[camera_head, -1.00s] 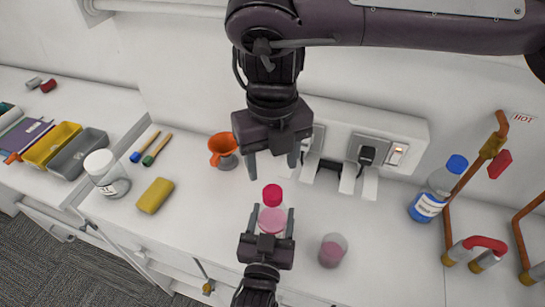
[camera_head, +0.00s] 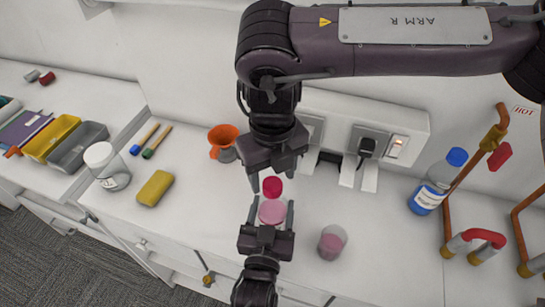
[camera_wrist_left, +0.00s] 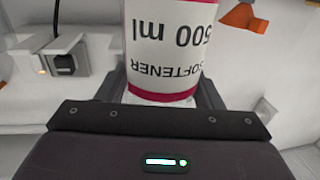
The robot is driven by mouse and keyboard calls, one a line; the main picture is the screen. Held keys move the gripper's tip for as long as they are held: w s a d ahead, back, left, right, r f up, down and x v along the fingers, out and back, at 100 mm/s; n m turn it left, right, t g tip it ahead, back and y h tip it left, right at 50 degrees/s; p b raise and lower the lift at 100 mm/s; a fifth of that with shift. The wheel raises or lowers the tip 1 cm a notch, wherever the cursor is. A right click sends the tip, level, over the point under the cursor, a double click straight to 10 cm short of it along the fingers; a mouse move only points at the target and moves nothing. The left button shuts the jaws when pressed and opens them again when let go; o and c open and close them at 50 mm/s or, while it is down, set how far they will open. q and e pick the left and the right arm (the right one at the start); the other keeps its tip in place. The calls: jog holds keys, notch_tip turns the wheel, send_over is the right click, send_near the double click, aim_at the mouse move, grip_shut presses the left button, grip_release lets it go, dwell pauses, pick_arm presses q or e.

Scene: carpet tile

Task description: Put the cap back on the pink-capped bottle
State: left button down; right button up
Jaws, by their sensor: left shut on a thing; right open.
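The bottle (camera_head: 272,213) has pink contents and stands upright between the fingers of my left gripper (camera_head: 267,222), which is shut on it. Its white label with a pink band fills the left wrist view (camera_wrist_left: 168,45). The pink-red cap (camera_head: 272,187) sits at the top of the bottle; I cannot tell whether it is fully seated. My right gripper (camera_head: 272,178) is open just above, its fingertips close to either side of the cap. I cannot tell whether they touch it.
A beaker with pink liquid (camera_head: 332,242) stands right of the bottle. A blue-capped bottle (camera_head: 428,195) and copper pipes (camera_head: 448,222) are farther right. An orange funnel (camera_head: 223,140), yellow sponge (camera_head: 155,187) and white-capped jar (camera_head: 112,172) are left. Wall sockets (camera_head: 368,142) are behind.

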jog(key=shift+f, duration=1)
jog(key=c, duration=1)
jog(key=o, duration=1.1)
jog(key=shift+o, duration=0.2)
jog(key=shift+r, duration=0.1)
notch_tip(320, 180, up, 12)
